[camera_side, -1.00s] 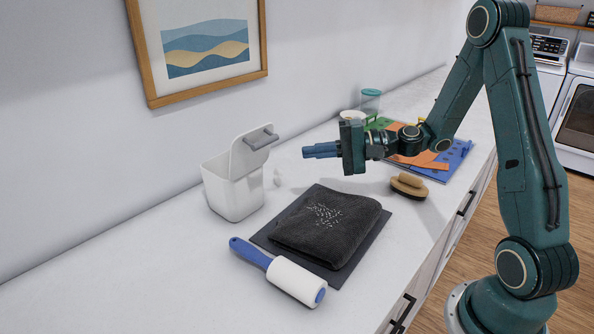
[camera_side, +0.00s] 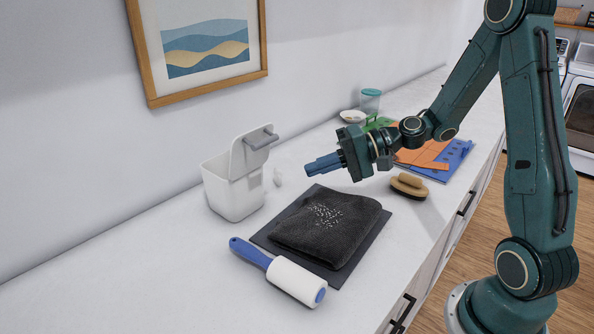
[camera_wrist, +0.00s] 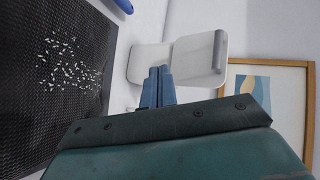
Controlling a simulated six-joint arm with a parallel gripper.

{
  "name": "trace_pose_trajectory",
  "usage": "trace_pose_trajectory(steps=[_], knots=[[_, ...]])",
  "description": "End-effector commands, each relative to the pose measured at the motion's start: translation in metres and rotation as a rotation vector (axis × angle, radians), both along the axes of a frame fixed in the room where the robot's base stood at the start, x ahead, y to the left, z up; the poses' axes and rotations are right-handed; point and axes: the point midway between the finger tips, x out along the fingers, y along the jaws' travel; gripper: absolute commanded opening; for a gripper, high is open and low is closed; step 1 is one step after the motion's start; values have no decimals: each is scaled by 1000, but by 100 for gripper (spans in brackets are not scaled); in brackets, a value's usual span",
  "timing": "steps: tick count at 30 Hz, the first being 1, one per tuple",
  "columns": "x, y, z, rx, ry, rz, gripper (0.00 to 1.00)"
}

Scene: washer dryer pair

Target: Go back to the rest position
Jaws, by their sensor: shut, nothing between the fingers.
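My gripper (camera_side: 316,166) is shut and empty. It is in the air above the counter, behind the folded dark towel and to the right of the white bin. It points left and slightly down in the side view. In the wrist view its blue fingers (camera_wrist: 158,78) lie together, with the bin's open lid (camera_wrist: 200,58) beyond them. The dark towel (camera_side: 305,245) carries a patch of white specks and lies on a dark mat (camera_side: 372,240). The towel also shows at the left of the wrist view (camera_wrist: 85,110).
A white bin (camera_side: 235,198) with its lid raised stands by the wall. A lint roller (camera_side: 298,282) lies in front of the towel. A wooden brush (camera_side: 409,186) sits right of it. Coloured sheets (camera_side: 425,155), a small dish (camera_side: 352,116) and a clear container (camera_side: 370,101) are farther back.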

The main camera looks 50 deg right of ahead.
Motion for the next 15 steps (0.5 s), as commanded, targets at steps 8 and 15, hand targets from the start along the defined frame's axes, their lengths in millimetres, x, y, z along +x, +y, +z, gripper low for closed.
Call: trace_pose_trajectory(steps=[8,15], knots=[[-32,32,6,-307,7,173,0],[-62,42,12,-553,16,277,0]])
